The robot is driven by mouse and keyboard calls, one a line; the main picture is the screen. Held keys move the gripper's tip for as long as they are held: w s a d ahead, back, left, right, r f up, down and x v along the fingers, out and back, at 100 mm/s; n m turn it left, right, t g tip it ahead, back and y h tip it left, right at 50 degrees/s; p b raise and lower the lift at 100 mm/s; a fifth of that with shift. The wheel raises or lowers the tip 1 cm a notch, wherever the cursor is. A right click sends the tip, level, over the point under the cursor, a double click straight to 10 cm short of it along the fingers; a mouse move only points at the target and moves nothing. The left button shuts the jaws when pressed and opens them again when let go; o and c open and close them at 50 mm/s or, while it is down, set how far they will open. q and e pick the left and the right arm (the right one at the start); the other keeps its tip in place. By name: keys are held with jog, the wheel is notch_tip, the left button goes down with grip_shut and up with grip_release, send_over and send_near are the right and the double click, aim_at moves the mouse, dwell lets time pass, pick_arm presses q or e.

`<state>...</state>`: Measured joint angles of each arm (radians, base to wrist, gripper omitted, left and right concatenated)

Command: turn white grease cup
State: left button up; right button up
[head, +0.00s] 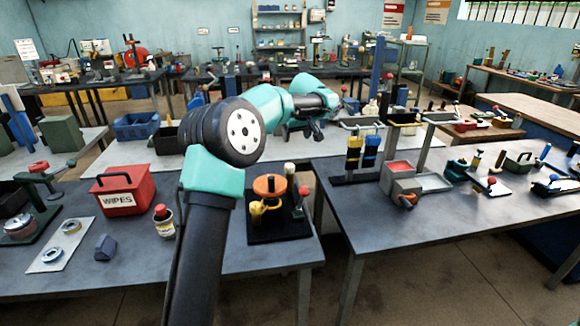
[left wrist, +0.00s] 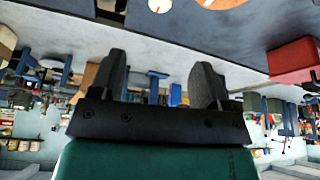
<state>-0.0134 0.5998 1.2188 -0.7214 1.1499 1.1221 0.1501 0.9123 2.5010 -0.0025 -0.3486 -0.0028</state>
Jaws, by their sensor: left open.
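A small cream-white cup-like piece (head: 289,169) stands at the back of a black base plate (head: 262,232), behind an orange handwheel (head: 269,186); I take it for the white grease cup. A red knob (head: 303,191) is beside it. The left wrist view cuts off a white round piece with a red spot (left wrist: 159,5) at its top edge; I cannot tell if this is the cup. My left gripper (head: 322,108) is above and beyond the plate, apart from it. Its fingers (left wrist: 166,72) are open and empty. My right gripper is out of view.
A red WIPES box (head: 124,190) and a red-capped jar (head: 164,221) stand left of the plate. A floor gap separates this table from the right table (head: 400,232), which holds a rack of yellow and blue bottles (head: 356,155) and grey trays (head: 420,182).

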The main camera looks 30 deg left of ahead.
aim_at(290, 165)
pick_arm(q)
jog(key=x, duration=1.7)
jog(key=shift+a+f, duration=0.1)
jog(key=shift+a, duration=0.05)
jog(key=c, duration=0.9)
